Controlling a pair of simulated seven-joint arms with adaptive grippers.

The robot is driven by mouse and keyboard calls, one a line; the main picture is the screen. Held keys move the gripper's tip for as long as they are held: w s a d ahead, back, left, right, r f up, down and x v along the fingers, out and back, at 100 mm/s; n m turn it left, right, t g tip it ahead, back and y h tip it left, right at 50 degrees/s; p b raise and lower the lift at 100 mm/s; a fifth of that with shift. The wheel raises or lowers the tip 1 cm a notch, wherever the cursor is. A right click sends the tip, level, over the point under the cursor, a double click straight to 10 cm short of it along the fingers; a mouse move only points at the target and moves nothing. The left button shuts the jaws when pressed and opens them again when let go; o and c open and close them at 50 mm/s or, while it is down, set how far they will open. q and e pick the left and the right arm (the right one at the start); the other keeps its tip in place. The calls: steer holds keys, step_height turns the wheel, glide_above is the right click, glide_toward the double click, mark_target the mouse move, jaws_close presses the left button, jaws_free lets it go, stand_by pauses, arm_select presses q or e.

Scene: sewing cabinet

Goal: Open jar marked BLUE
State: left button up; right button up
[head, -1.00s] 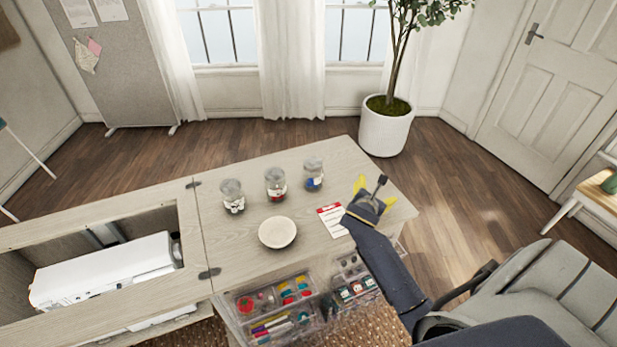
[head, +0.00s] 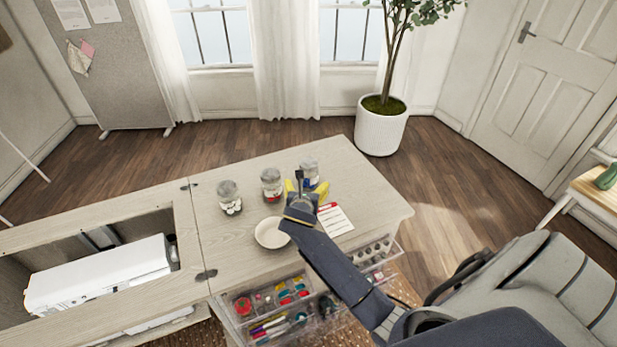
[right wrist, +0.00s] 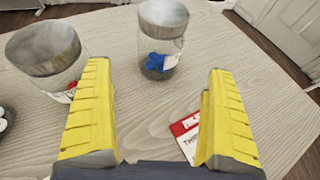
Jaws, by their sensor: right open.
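The jar with blue contents (head: 312,176) is the rightmost of three glass jars on the cabinet top. It stands upright with its grey metal lid on, and my right gripper partly hides it in the head view. In the right wrist view this jar (right wrist: 160,52) stands ahead, between and beyond the yellow fingertips. My right gripper (head: 306,184) is open and empty, on the near side of the jar, apart from it. The jar with red contents (head: 271,185) stands to its left and also shows in the right wrist view (right wrist: 60,85). My left gripper is not in view.
A third jar (head: 229,197) with black and white contents stands further left. A white bowl (head: 268,236) and a red-and-white card (head: 337,220) lie near the front. Clear drawers (head: 270,305) with sewing supplies stick out below. The right end of the tabletop is clear.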

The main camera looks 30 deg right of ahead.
mark_target(308, 176)
steer(key=shift+x, duration=4.65)
steer(key=shift+r, duration=0.1)
steer(key=shift+c, duration=0.3)
steer(key=c, duration=1.5)
steer(key=shift+o, duration=0.2)
steer(key=shift+r, duration=0.15)
step_height(308, 176, up, 20)
